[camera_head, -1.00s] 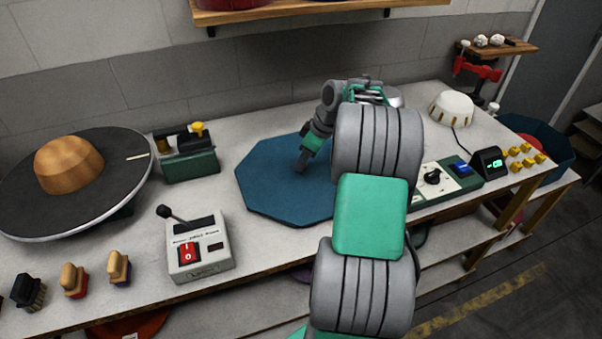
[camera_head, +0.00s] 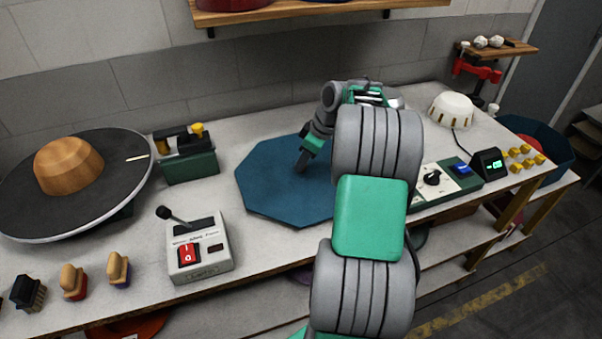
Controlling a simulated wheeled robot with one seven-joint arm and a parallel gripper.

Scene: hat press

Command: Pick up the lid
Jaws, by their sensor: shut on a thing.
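The lid is a flat dark blue octagonal panel (camera_head: 265,190) lying on the grey workbench, in the middle of the head camera view. My gripper (camera_head: 302,166) points down at the middle of the lid. Its fingers are shut at the lid's centre, but the part they grip is too small to make out. The lid's right side is hidden behind my green and grey arm. The lid looks flat on the bench; I cannot see any gap under it. A dark blue octagonal box (camera_head: 555,152) with something red inside stands at the far right.
Left of the lid are a switch box with a lever (camera_head: 200,250), a green device (camera_head: 189,165) and a large disc with a wooden block (camera_head: 70,165). A control panel (camera_head: 450,180) and white dome (camera_head: 452,108) are on the right. A shelf (camera_head: 300,12) hangs above.

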